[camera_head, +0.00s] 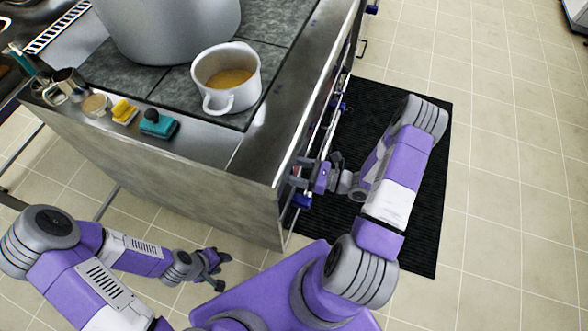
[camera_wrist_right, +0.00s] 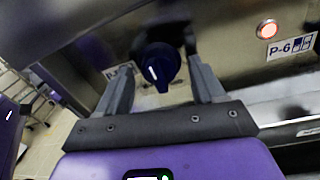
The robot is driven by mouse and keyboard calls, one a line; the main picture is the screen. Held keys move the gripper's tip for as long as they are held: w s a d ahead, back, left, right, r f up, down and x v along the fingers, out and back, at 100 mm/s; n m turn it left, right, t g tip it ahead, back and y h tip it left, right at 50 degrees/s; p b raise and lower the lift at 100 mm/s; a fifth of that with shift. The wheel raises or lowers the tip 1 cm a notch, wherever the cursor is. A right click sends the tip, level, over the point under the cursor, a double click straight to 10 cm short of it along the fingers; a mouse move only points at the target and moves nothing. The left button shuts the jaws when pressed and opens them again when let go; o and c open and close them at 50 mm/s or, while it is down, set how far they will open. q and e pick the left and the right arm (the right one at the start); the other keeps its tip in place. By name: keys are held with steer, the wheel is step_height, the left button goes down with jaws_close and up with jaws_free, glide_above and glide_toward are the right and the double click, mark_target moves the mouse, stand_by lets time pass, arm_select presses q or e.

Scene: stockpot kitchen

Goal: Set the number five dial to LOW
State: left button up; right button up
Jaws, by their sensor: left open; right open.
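The dark blue dial (camera_wrist_right: 160,66) sits between the two fingers of my right gripper in the right wrist view. My left gripper (camera_head: 219,271) is open and empty, low over the floor in front of the counter's end panel.
The P-6 label (camera_wrist_right: 291,47) and a lit red lamp (camera_wrist_right: 267,29) are right of the dial. On the stove stand a large stockpot (camera_head: 165,30) and a white pot (camera_head: 228,90) of yellowish food. A black mat (camera_head: 415,225) covers the floor.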

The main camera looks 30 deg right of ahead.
steer(key=c, duration=1.1)
steer(key=shift+o, duration=0.2)
steer(key=m+p, duration=0.4)
steer(key=m, duration=0.6)
steer(key=shift+s+a+t+p, duration=0.1)
steer(key=shift+a+t+p, duration=0.05)
steer(key=shift+t+p, duration=0.2)
steer(key=m+p, duration=0.1)
steer(key=m, duration=0.5)
steer(key=shift+m+t+p, duration=0.3)
steer(key=shift+m+t, duration=0.05)
steer(key=shift+m, duration=0.05)
steer(key=m+h+p, duration=0.1)
steer(key=m, duration=0.5)
steer(key=shift+s+a, duration=0.1)
